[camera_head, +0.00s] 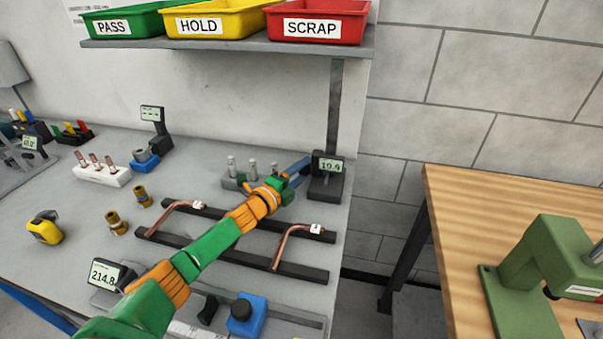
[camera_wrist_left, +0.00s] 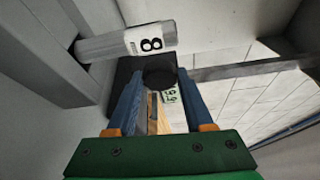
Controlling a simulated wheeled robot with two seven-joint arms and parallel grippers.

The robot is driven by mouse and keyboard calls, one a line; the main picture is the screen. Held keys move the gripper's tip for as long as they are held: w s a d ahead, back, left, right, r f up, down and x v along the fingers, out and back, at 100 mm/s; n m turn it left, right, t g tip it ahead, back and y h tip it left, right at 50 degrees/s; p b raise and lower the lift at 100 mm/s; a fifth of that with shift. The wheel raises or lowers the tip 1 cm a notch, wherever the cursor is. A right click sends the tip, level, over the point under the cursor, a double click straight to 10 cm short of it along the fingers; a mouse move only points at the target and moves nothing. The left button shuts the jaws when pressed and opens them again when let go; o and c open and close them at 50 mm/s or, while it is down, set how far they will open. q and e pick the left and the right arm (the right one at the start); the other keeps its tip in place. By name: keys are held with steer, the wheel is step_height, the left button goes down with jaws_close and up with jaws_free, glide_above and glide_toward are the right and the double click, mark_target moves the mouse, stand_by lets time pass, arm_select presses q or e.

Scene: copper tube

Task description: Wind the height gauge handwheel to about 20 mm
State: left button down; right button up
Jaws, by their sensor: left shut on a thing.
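The height gauge (camera_head: 328,187) is a dark unit at the right end of the grey bench, against the shelf post. Its small display (camera_head: 331,166) appears to read 19.9. My left gripper (camera_head: 302,168) reaches it from the left, with its blue fingers at the gauge's side. In the left wrist view, the two blue fingers (camera_wrist_left: 155,98) are closed around a dark round handwheel (camera_wrist_left: 159,72). The display (camera_wrist_left: 171,95) partly shows between the fingers, turned and hard to read. The handwheel is hidden in the head view. My right gripper is not in view.
Bent copper tubes (camera_head: 292,236) lie on dark rails below my arm. Shelf bins (camera_head: 315,30) are above. A wooden table (camera_head: 480,205) is at right.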

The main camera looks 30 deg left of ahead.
arm_select(q)
steer(key=shift+c, duration=1.6)
jaws_free()
